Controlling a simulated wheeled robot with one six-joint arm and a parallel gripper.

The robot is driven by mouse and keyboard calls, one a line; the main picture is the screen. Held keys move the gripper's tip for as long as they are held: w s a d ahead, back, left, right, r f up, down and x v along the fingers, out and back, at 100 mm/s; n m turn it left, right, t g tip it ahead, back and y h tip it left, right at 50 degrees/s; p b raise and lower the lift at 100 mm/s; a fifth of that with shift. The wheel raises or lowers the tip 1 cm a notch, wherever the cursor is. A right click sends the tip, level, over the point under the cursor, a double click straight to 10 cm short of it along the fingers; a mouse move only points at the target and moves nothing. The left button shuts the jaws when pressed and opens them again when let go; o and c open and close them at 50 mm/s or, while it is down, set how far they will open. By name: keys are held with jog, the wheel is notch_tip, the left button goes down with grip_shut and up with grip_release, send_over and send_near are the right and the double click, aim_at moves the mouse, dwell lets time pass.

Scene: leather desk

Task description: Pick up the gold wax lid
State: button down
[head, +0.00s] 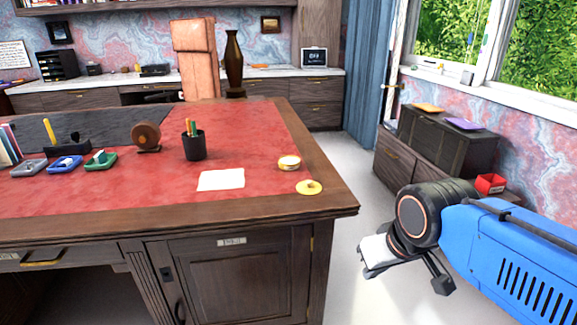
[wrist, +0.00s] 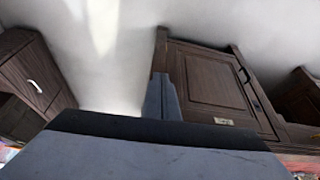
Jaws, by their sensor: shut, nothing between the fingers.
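The gold wax lid (head: 309,187) is a flat, round, yellow-gold disc with a small knob or mark in its middle. It lies near the right front corner of the red leather desk top in the head view. A small round gold-and-white tin (head: 289,163) stands just behind it, apart from it. My gripper (head: 405,265) is off the desk's right side, over the floor and well apart from the lid. It is shut and empty. In the wrist view its grey-blue parts fill the bottom, with the floor and wooden cabinet fronts beyond; the lid does not show there.
White paper (head: 221,180) and a black pencil cup (head: 194,145) are left of the lid. A tape-like round brown object (head: 146,136) and several small trays stand farther left. The desk's raised wooden edge (head: 328,203) runs beside the lid. A low cabinet (head: 430,150) stands behind my arm.

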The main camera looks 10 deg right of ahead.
jog(key=c, duration=2.5)
grip_release()
jog(key=o, duration=2)
jog(key=w+r+n, duration=0.1)
jog(key=r, duration=0.1)
jog(key=w+r+n, duration=0.1)
jog(key=w+r, duration=0.1)
jog(key=shift+w+a+r+g, duration=0.15)
jog(key=shift+w+r+g, duration=0.05)
jog(key=shift+w+g, duration=0.1)
jog(key=shift+o, duration=0.2)
jog(key=w+a+r+n+g, duration=0.1)
jog(key=w+r+n, duration=0.6)
jog(key=w+r, duration=0.3)
jog(key=shift+w+n+g, duration=0.25)
jog(key=shift+n+g, duration=0.05)
jog(key=shift+g, duration=0.1)
notch_tip(320, 180, up, 8)
jog(key=n+g, duration=0.2)
jog(key=n, duration=0.9)
send_over(309, 181)
notch_tip(309, 181, down, 11)
jog(key=shift+s+a+f, duration=0.1)
jog(key=shift+f, duration=2.85)
